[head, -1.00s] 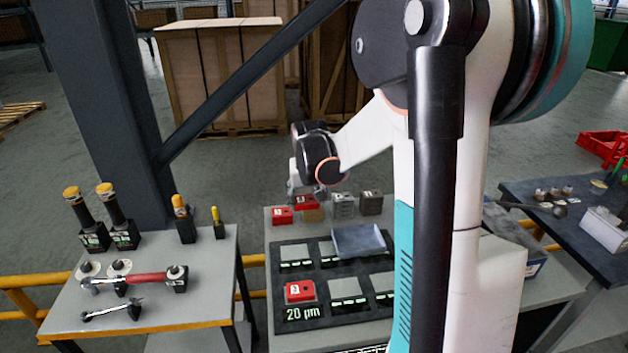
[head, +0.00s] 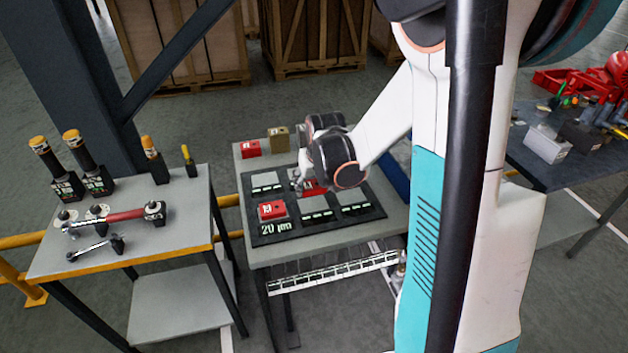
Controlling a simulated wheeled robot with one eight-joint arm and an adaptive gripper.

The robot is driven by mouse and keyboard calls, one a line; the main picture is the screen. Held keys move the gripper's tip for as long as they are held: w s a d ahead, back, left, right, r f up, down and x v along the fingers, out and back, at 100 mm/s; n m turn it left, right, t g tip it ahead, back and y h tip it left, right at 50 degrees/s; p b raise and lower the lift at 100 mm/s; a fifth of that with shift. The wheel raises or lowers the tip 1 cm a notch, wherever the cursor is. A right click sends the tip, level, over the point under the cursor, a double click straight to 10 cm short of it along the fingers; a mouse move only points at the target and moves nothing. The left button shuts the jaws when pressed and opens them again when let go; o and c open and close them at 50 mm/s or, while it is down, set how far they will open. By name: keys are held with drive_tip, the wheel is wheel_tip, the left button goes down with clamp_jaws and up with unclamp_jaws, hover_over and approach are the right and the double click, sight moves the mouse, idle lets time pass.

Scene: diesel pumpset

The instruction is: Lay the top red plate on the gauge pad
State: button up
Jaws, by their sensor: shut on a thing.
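My gripper (head: 306,182) is shut on a red plate (head: 317,188), partly hidden by the gripper and wrist. It holds the plate over the back row of the dark gauge board (head: 256,228), at the square right of the back-left grey pad (head: 267,180). I cannot tell whether the plate touches the board. Another red plate (head: 272,210) lies on the front-left square, above the "20 µm" label. A further red block (head: 250,148) stands behind the board, beside a bare tan block (head: 279,138).
Grey pads in the front row (head: 315,206) look empty. My arm hides the table's right part. A side table (head: 150,240) at left carries a red-handled wrench (head: 125,215) and several tools. A dark bench (head: 560,170) stands at right.

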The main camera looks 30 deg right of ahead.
sight(313, 206)
drive_tip(key=shift+f+b, duration=2.05)
drive_tip(key=shift+f, duration=0.25)
drive_tip(key=shift+f, duration=0.1)
drive_tip(key=shift+f+b, duration=0.35)
drive_tip(key=shift+b, duration=0.15)
drive_tip(key=shift+f, duration=0.25)
drive_tip(key=o, duration=1.5)
drive_tip(key=shift+c, duration=0.2)
drive_tip(key=shift+r, duration=0.1)
drive_tip(key=v, duration=1.2)
